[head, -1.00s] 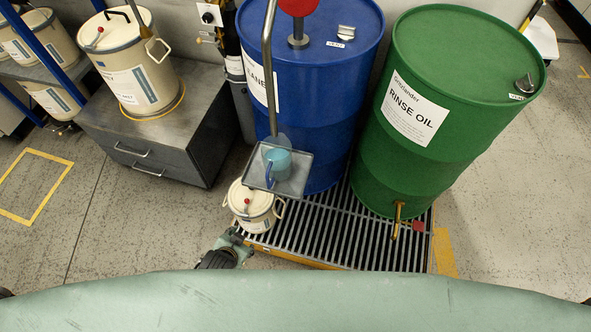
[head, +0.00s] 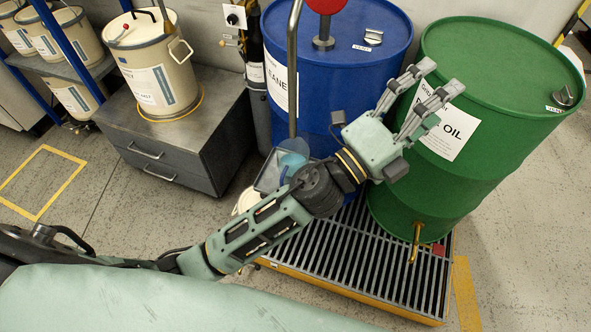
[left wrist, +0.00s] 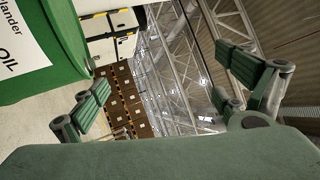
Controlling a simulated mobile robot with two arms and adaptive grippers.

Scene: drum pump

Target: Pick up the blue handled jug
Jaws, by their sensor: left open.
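The light-blue jug (head: 292,158) stands on the small grey tray (head: 266,178) at the front of the blue drum. My left arm hides much of the jug and tray in the head view, including the jug's handle. My left gripper (head: 440,78) is open and empty, to the right of the jug, in front of the green drum. Its spread fingers point up and to the right, away from the jug. In the left wrist view the open gripper (left wrist: 163,80) has nothing between its fingers, and the jug is not seen there. My right gripper is not in view.
The blue drum (head: 340,75) and green drum (head: 490,85) stand on a slatted grate (head: 340,270). A metal pipe (head: 294,75) rises by the tray. A cream can, mostly hidden, is below it. A grey cabinet (head: 185,145) carries another cream can (head: 155,65).

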